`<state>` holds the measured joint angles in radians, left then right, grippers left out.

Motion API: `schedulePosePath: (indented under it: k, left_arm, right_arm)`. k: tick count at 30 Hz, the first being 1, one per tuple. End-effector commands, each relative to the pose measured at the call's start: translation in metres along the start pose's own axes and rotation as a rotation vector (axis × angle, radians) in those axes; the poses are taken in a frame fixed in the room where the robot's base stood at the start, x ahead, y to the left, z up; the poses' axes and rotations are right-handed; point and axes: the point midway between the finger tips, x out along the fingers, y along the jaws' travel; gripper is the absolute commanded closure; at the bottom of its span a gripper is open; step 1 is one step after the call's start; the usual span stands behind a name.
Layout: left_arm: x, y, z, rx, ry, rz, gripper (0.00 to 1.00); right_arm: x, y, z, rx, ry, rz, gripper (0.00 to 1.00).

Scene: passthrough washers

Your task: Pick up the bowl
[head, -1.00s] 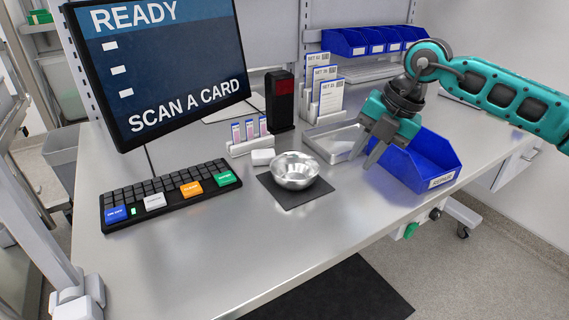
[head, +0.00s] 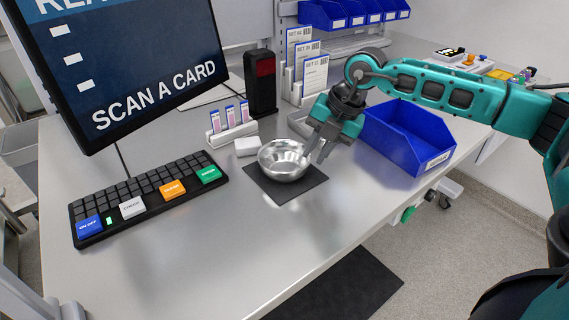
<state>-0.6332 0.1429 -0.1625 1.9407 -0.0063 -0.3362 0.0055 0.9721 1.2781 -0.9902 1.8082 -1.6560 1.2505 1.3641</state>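The bowl (head: 284,164) is a shiny silver metal bowl. It stands upright on a dark square mat (head: 293,190) near the middle of the table. My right gripper (head: 316,157) comes in from the right with its fingers pointing down. Its two fingertips are apart with nothing between them, close to the right rim of the bowl. I cannot tell whether a finger touches the rim. My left gripper is not in view.
A blue bin (head: 412,138) stands right of the gripper. A white card rack (head: 231,131), a white block (head: 247,146) and a black scanner (head: 262,84) stand behind the bowl. A keyboard (head: 150,196) lies left. The table front is clear.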

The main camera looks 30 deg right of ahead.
Motion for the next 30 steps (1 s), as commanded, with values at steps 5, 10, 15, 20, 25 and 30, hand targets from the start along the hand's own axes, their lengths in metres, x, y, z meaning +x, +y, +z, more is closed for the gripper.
schedulePosePath:
  k: [5, 10, 15, 20, 25, 30]
  left_arm:
    - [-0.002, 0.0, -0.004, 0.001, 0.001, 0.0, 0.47]
    - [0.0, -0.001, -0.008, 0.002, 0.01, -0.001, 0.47]
    - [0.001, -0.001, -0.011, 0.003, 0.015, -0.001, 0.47]
    - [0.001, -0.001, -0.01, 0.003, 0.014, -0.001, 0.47]
    - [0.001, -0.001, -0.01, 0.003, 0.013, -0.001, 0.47]
    - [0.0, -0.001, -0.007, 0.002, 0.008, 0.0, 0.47]
  right_arm:
    - [0.025, 0.003, -0.003, -0.001, 0.004, -0.003, 0.79]
    - [0.046, 0.003, -0.002, 0.0, 0.002, -0.002, 0.79]
    - [0.05, 0.002, -0.001, 0.0, 0.0, -0.002, 0.79]
    - [0.05, 0.003, -0.002, 0.0, 0.0, -0.002, 0.82]
    - [0.05, 0.003, -0.002, 0.0, 0.001, -0.001, 0.99]
    - [0.05, 0.002, -0.002, 0.0, 0.001, -0.002, 1.0]
